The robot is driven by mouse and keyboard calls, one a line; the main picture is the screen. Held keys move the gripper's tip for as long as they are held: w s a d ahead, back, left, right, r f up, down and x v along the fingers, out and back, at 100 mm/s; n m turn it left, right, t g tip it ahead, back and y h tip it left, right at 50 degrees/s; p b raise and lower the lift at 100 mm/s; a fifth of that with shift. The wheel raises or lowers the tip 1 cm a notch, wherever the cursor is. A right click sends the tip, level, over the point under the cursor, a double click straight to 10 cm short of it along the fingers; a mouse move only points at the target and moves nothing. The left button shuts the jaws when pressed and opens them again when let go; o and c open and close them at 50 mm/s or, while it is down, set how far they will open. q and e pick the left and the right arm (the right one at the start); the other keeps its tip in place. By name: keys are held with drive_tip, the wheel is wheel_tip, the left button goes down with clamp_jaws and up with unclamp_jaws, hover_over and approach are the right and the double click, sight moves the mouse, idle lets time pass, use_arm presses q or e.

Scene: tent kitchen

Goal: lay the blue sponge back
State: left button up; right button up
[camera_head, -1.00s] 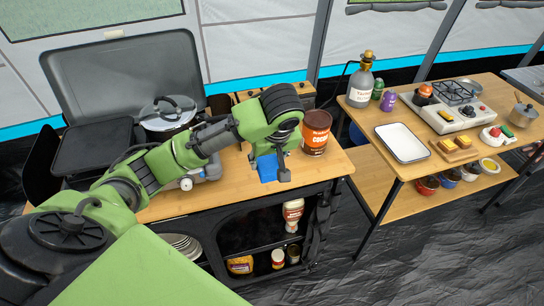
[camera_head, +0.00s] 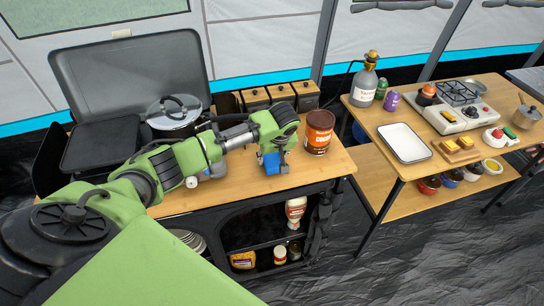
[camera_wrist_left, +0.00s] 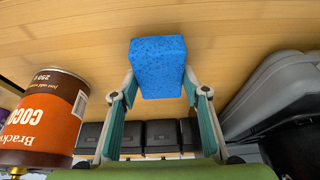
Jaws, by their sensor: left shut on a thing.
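My left gripper (camera_head: 274,161) is shut on the blue sponge (camera_head: 270,163), over the wooden counter (camera_head: 315,176) just left of the brown cocoa can. The left wrist view shows the sponge (camera_wrist_left: 158,66) as a speckled blue block between the two fingertips (camera_wrist_left: 160,88), with bare wood beyond it. The gripper hides part of the sponge in the head view. I cannot tell whether the sponge touches the counter. My right gripper is not in view.
The cocoa can (camera_head: 319,132) stands close to the right of the gripper. Small dark boxes (camera_head: 282,94) line the counter's back. A lidded pot (camera_head: 174,113) and open stove (camera_head: 103,145) stand left. A second table (camera_head: 372,120) stands right, beyond a gap.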

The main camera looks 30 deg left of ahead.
use_arm(q)
drive_tip(key=shift+f, duration=0.35)
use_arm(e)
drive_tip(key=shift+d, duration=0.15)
use_arm(q)
drive_tip(key=o, duration=1)
drive_tip(key=shift+f, duration=0.1)
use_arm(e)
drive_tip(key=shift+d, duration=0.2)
